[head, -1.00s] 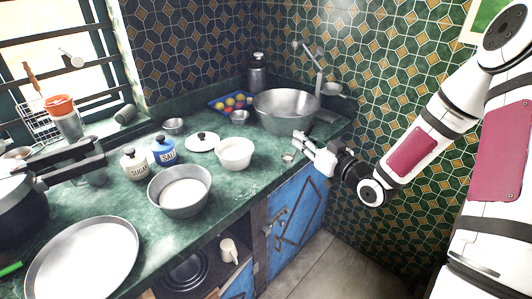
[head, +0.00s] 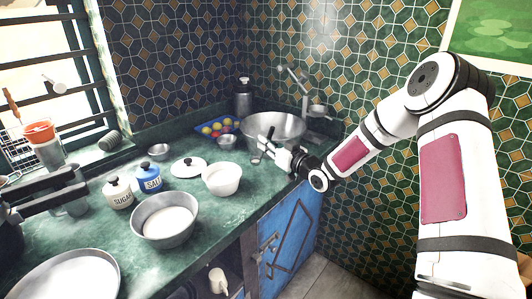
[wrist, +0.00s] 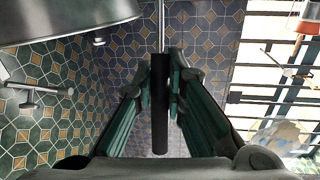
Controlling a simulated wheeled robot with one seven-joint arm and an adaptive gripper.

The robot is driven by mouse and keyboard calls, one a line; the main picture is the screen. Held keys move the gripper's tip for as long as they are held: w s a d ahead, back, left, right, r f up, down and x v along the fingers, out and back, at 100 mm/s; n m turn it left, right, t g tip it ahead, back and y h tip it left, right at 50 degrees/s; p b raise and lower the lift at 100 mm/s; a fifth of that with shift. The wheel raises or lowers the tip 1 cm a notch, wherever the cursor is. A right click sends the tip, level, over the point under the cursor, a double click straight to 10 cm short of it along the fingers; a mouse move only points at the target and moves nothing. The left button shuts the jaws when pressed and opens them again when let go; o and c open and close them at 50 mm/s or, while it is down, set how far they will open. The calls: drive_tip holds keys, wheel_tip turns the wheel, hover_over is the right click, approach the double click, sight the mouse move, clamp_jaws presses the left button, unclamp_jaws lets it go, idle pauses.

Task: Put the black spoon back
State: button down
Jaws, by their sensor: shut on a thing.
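My gripper (head: 268,148) is at the right part of the counter, in front of the large steel basin. In the wrist view my gripper (wrist: 166,88) is shut on a slim black handle (wrist: 160,125), which I take to be the black spoon. A thin metal shaft (wrist: 160,28) runs on from the handle towards the top of the wrist view. The spoon's bowl cannot be made out there. In the head view a small dark end (head: 256,159) shows just below my fingers, but its shape is too small to tell.
The steel basin (head: 272,127) is close behind my gripper, with a white bowl (head: 222,180) to the left. An orange-rimmed container (head: 40,135) stands by the window.

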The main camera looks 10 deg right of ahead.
drive_tip(key=shift+w+a, duration=0.15)
drive_tip(key=shift+w, duration=0.25)
drive_tip(key=shift+f, duration=1.8)
drive_tip(key=shift+f, duration=0.1)
drive_tip(key=c, duration=1.6)
unclamp_jaws()
drive_tip(key=shift+c, duration=0.2)
